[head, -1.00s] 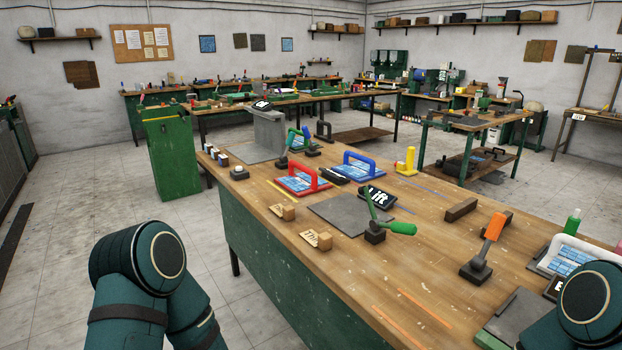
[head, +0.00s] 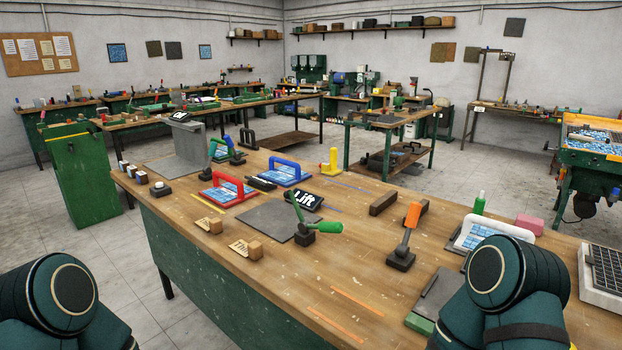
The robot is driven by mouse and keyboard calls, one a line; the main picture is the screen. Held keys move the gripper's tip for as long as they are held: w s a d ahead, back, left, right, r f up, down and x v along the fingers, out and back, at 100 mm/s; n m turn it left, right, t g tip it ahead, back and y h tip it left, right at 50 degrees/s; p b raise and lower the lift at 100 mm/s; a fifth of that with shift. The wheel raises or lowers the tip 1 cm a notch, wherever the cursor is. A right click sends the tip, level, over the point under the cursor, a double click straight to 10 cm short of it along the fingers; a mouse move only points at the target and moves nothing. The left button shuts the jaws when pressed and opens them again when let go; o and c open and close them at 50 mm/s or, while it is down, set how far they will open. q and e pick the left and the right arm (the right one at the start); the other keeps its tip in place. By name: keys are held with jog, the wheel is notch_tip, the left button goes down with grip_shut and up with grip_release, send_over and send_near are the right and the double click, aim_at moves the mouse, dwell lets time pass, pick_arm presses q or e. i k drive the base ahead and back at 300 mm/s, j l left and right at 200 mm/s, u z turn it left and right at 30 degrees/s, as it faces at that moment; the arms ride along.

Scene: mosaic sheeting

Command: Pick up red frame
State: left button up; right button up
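The red frame (head: 251,187) has a raised red handle and a blue mosaic sheet in it. It lies flat on the wooden workbench (head: 345,262), left of centre in the head view. My two arms show only as dark green joints at the bottom left and bottom right, well short of the red frame. Neither of my grippers is in the picture.
A grey plate (head: 268,226), a green-handled lever (head: 320,228), an orange-handled lever (head: 408,238) and wooden blocks stand nearby. A white frame (head: 492,231) is at right.

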aim_at(228, 193)
jog(key=z, duration=1.3)
jog(key=u, duration=1.7)
jog(key=j+z, duration=0.1)
jog(key=z, duration=0.3)
jog(key=i+j+z, duration=0.1)
jog(key=z, duration=0.3)
jog(key=j+z, duration=0.15)
jog(key=z, duration=0.25)
jog(key=j+z, duration=0.15)
jog(key=z, duration=0.3)
jog(key=j+z, duration=0.3)
jog(key=j, duration=0.15)
jog(key=j+z, duration=0.3)
jog(key=j, duration=0.15)
jog(key=k, duration=0.05)
